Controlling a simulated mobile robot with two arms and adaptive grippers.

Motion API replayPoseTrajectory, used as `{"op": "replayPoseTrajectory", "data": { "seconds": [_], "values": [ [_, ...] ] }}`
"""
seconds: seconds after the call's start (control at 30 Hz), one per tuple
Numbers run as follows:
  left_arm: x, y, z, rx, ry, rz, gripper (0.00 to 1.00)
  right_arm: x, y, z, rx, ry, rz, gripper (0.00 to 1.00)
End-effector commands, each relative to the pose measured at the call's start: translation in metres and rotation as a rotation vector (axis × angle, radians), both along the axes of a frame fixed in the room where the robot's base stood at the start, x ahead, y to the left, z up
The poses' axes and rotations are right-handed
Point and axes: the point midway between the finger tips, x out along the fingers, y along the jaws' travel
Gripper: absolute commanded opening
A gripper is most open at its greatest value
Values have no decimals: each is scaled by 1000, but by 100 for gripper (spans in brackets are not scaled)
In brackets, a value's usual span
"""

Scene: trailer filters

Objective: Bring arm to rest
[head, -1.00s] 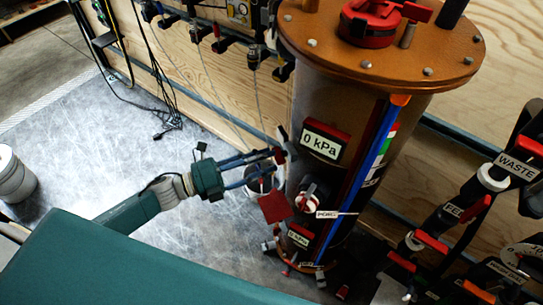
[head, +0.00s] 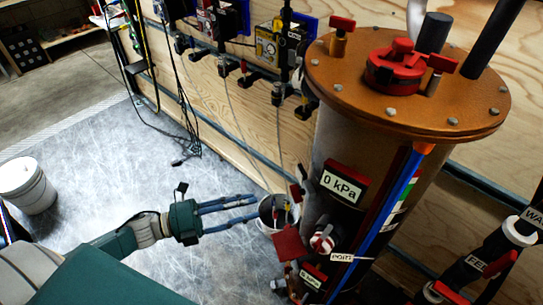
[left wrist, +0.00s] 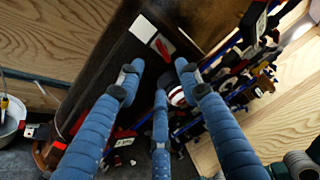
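My left gripper (head: 256,206) reaches in from the left in the head view, with its blue fingers spread and nothing between them. The left wrist view also shows the fingers (left wrist: 158,80) apart and empty. They are beside the tall filter vessel (head: 335,150), which has an orange flanged lid, a 0 kPa display (head: 343,183) and a red tag (head: 290,244) low on its side. I cannot tell from these views whether the fingertips touch anything there. My right gripper is not in view.
A white bucket (head: 276,215) stands behind the fingertips. Another white bucket (head: 27,186) stands at the far left. A plywood wall (head: 225,110) with hanging cables is behind. Black pipes with labelled valves (head: 485,262) are at the right. The metal floor (head: 100,190) between is clear.

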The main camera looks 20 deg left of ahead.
Motion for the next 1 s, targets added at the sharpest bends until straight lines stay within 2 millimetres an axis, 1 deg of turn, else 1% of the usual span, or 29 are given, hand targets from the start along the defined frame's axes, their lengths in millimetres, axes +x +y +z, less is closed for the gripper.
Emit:
{"op": "replayPoseTrajectory", "data": {
  "seconds": [0.17, 0.23, 0.27, 0.37, 0.4, 0.47, 0.5, 0.57, 0.6, 0.67, 0.7, 0.77, 0.8, 0.87, 0.9, 0.97, 1.0],
  "values": [
    [1, 1, -3, -5, 10, 10, 35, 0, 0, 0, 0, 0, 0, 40],
    [6, 8, -14, -23, 49, 49, 35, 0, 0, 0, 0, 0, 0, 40],
    [9, 13, -23, -34, 77, 80, 35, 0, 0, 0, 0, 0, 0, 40],
    [20, 38, -68, -101, 223, 227, 35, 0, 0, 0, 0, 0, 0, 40],
    [23, 51, -92, -140, 301, 303, 35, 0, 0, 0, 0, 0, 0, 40],
    [22, 70, -134, -204, 426, 427, 35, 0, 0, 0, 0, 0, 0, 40],
    [17, 81, -163, -248, 512, 507, 35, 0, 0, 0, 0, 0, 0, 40],
    [5, 95, -206, -316, 635, 627, 35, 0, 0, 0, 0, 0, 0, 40],
    [-6, 101, -234, -360, 714, 703, 35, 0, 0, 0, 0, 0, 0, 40],
    [-26, 108, -275, -424, 831, 814, 35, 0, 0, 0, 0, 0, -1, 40],
    [-42, 111, -301, -466, 907, 888, 35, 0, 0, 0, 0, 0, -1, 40],
    [-70, 110, -338, -525, 1017, 994, 35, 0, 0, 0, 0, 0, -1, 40],
    [-90, 108, -362, -565, 1089, 1064, 35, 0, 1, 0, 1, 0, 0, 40],
    [-123, 101, -394, -616, 1192, 1167, 35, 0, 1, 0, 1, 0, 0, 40],
    [-146, 95, -414, -649, 1260, 1236, 35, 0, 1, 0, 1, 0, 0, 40],
    [-181, 82, -440, -694, 1358, 1336, 35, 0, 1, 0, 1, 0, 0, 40],
    [-205, 72, -455, -721, 1420, 1401, 35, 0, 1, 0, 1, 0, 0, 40]
  ]
}}
